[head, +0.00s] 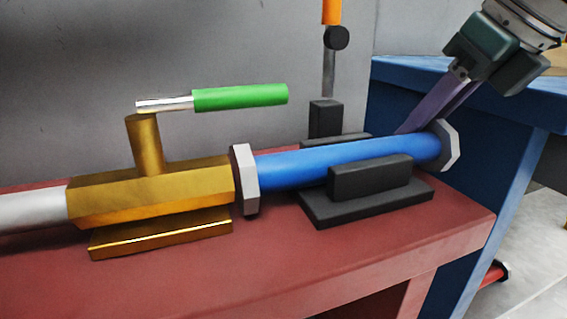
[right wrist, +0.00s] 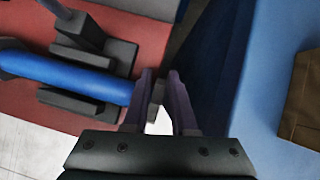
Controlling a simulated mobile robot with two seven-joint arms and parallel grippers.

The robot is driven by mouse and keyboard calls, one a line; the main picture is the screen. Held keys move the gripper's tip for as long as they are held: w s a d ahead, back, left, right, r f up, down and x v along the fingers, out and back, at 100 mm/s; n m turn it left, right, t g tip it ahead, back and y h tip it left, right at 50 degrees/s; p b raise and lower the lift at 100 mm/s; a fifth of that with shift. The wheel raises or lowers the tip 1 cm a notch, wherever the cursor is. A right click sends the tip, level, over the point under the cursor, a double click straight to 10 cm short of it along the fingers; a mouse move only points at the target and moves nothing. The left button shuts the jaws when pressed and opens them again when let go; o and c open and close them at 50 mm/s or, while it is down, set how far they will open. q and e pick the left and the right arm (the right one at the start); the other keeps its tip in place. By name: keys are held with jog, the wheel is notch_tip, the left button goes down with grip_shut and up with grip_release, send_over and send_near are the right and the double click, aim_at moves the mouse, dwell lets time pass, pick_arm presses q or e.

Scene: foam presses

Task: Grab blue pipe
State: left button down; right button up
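The blue pipe (head: 300,165) lies along the red bench, in a black holder (head: 370,180), with a grey hexagonal nut at each end. Its left nut (head: 244,180) meets a brass valve (head: 150,190) with a green handle (head: 240,97). My right gripper (head: 408,128) comes down from the upper right, its purple fingers behind the pipe near its right nut (head: 447,145). In the right wrist view the fingers (right wrist: 160,78) are apart, with the pipe's end (right wrist: 112,90) by the left finger and grey showing between them. Contact cannot be told. My left gripper is not in view.
The red bench (head: 270,270) ends just right of the pipe. A blue table (head: 410,78) stands behind it at the right, with a brown box (right wrist: 302,100) on it. A grey wall stands behind.

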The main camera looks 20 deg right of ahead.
grip_shut()
jog(key=shift+r, duration=0.2)
dwell(1.2)
